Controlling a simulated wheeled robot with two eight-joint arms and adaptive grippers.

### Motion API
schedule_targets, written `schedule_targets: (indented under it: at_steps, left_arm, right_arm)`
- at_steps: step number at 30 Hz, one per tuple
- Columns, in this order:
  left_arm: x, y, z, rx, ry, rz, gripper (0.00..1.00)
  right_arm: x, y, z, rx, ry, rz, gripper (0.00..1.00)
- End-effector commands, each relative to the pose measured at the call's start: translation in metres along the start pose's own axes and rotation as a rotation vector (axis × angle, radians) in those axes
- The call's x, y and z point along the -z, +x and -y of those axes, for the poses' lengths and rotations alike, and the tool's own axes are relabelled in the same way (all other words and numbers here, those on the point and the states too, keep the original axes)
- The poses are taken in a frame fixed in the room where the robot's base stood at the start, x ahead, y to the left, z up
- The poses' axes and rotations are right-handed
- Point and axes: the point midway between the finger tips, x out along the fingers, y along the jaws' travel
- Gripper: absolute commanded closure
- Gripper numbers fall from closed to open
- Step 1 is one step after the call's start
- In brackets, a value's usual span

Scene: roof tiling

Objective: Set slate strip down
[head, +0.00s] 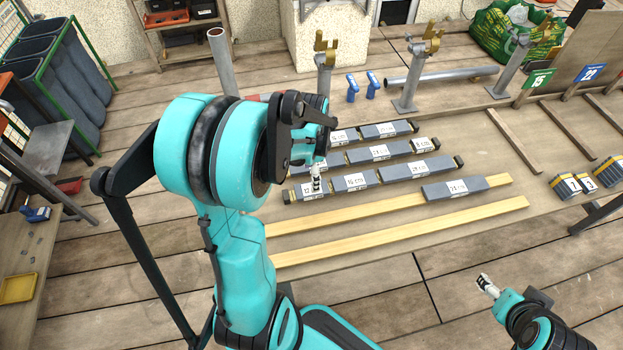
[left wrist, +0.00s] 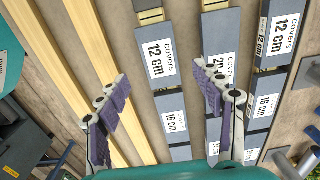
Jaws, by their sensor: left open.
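In the head view my left gripper (head: 316,184) is over the left end of the nearest full row of grey slate strips, at the short strip labelled 12 cm (head: 300,191). In the left wrist view my left gripper (left wrist: 158,88) is open, its two fingers wide apart with nothing clasped. The 12 cm strip (left wrist: 156,72) lies flat between and beyond the fingers, with a 16 cm strip (left wrist: 175,122) end to end with it. That 16 cm strip also shows in the head view (head: 358,180). My right gripper (head: 487,284) is low at the right, away from the slates; its jaws are too small to read.
Two pale battens (head: 400,235) lie nearest me, with one longer slate strip (head: 453,189) on the farther batten. More slate rows (head: 378,152) lie beyond. Metal stands (head: 406,92) and a pipe (head: 440,76) are at the back. Small blocks (head: 565,186) sit at the right.

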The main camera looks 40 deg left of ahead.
Motion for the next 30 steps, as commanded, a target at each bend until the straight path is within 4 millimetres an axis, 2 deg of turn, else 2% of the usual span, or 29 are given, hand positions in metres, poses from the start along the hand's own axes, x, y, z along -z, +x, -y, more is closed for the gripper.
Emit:
schedule_targets:
  at_steps: [1, 3, 9, 14, 30]
  left_arm:
    - [0.000, -0.016, 0.000, 0.000, 0.000, 0.000, 0.33]
    - [0.000, -0.029, 0.000, 0.000, 0.000, 0.000, 0.33]
    - [0.000, -0.055, 0.000, 0.000, 0.000, 0.000, 0.33]
    - [0.000, -0.060, 0.000, 0.000, 0.000, 0.000, 0.33]
    - [0.000, -0.060, 0.000, 0.000, 0.000, 0.000, 0.33]
  right_arm:
    - [0.005, -0.007, 0.000, 0.000, 0.000, 0.000, 0.33]
    - [0.008, -0.011, 0.000, 0.000, 0.000, 0.000, 0.33]
    - [0.012, -0.017, 0.000, 0.000, 0.000, 0.000, 0.33]
    - [0.013, -0.018, 0.000, 0.000, 0.000, 0.000, 0.33]
    - [0.012, -0.017, 0.000, 0.000, 0.000, 0.000, 0.33]
